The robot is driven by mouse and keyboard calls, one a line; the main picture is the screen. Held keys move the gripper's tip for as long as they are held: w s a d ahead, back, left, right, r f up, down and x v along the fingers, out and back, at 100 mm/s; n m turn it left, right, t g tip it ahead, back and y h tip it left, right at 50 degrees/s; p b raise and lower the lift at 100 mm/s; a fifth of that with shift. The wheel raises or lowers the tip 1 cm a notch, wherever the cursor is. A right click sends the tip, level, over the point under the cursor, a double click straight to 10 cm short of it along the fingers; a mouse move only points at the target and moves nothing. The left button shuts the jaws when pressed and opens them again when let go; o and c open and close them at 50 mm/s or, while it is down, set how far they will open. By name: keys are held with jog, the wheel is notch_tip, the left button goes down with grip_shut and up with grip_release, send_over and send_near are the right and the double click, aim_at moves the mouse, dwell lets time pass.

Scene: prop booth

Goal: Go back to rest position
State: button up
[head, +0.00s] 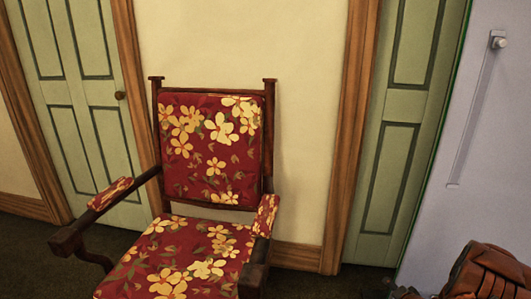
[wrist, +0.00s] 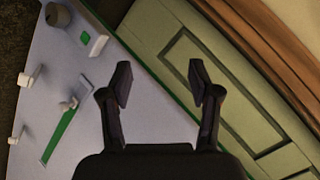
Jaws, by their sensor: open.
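My gripper (wrist: 159,82) shows in the wrist view with its two dark fingers apart and nothing between them. Behind it are a pale panel (wrist: 150,112) on the left and a green door (wrist: 185,55) on the right. The gripper does not touch either as far as I can see. In the head view my gripper is not visible.
A red floral armchair (head: 212,150) stands in front of a cream wall (head: 310,60). Green doors (head: 80,90) flank it. The pale panel, also in the head view (head: 480,150), has a small knob (head: 498,41). A reddish-brown object (head: 485,275) sits at lower right.

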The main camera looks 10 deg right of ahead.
jog(key=s+a+r+n+g+p, duration=0.2)
jog(key=a+r+p, duration=0.35)
jog(key=r, duration=0.65)
jog(key=s+a+r+n+g+p, duration=0.2)
jog(key=a+r+g+p, duration=0.3)
jog(key=r, duration=0.6)
jog(key=s+a+r+n+p, duration=0.2)
jog(key=a+r+n+p, duration=0.3)
jog(key=r, duration=0.7)
jog(key=s+a+r+n+g+y+p, duration=0.1)
jog(key=s+a+r+g+p, duration=0.2)
jog(key=s+a+r+p, duration=0.3)
jog(key=s+a+r+n+g+y+p, duration=0.1)
jog(key=s+a+r+p, duration=0.5)
jog(key=s+a+r, duration=1)
jog(key=s+r+n+g, duration=0.1)
jog(key=s+r, duration=0.4)
jog(key=s, duration=0.5)
jog(key=shift+n+g, duration=0.3)
jog(key=shift+g, duration=0.3)
